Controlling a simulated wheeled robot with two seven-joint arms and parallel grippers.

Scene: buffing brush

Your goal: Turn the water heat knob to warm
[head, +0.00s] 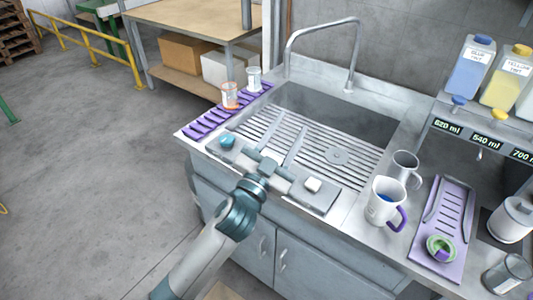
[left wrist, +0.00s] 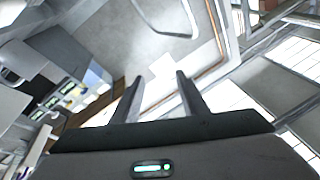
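A round teal knob (head: 227,141) sits on the front ledge of the sink (head: 400,150), left of my left gripper. A pale square-topped knob (head: 312,184) sits on the same ledge, to the gripper's right. No label is readable, so I cannot tell which sets water heat, or their settings. My left gripper (head: 292,122) is over the front of the sink, between the two knobs, fingers pointing toward the back. Its fingers are apart and empty; they also show apart in the left wrist view (left wrist: 160,76). My right gripper is in neither view.
A tall faucet (head: 355,50) arches behind the ribbed basin. A purple rack (head: 205,122) with small jars lies left. A white mug (head: 385,203), metal cup (head: 405,169) and purple tray (head: 452,215) stand right. Tinted bottles (head: 470,67) are on a shelf.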

